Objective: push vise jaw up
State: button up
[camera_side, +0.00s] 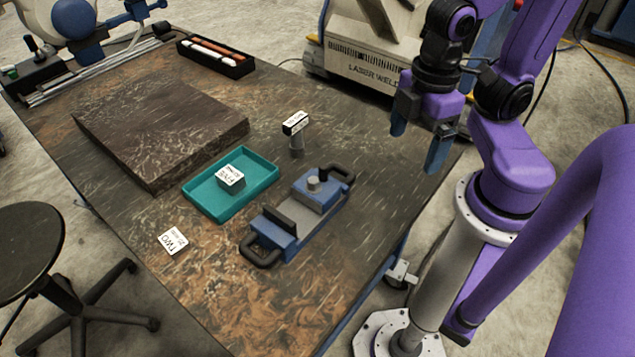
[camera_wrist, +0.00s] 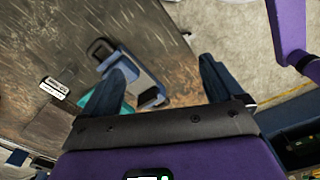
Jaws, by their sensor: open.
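A blue and grey vise (camera_side: 302,207) lies on the dark table, with a black loop handle at each end. A blue block with a grey knob (camera_side: 314,184) sits at its far end, and a dark upright plate (camera_side: 279,222) stands at its near end. I cannot tell for sure which of these is the movable jaw. My gripper (camera_side: 418,141) is above the table to the right of the vise, apart from it, its two blue fingers spread and empty. In the wrist view the vise (camera_wrist: 144,82) shows between and beyond the fingers, partly hidden by the left one.
A teal tray (camera_side: 263,163) holding a labelled cube (camera_side: 231,178) is left of the vise. A small post with a labelled top (camera_side: 296,134) stands behind it. A white labelled block (camera_side: 172,241) lies at the front left. A large dark slab (camera_side: 160,125) covers the table's left middle.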

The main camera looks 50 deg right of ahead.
jog(key=c, duration=0.6)
jog(key=shift+w+f, duration=0.15)
jog(key=shift+w, duration=0.05)
jog(key=c, duration=0.5)
jog(key=shift+w+f+m+g, duration=0.25)
jog(key=shift+w+m+g, duration=0.15)
jog(key=shift+w, duration=0.1)
jog(key=shift+w+f+m+g, duration=0.2)
jog(key=shift+w+m+g, duration=0.2)
jog(key=shift+w, duration=0.05)
grip_shut()
jog(key=w+d+f+m+t+y, duration=0.1)
jog(key=w+d+f+m+y, duration=0.5)
jog(key=w, duration=0.4)
jog(key=w+d+f+m+y, duration=0.3)
jog(key=w+d+f+m, duration=0.2)
jog(key=w+d, duration=0.35)
jog(key=x, duration=0.6)
jog(key=w+x, duration=0.1)
jog(key=x, duration=0.3)
jog(key=shift+w+a, duration=0.1)
jog(key=shift+a, duration=2.15)
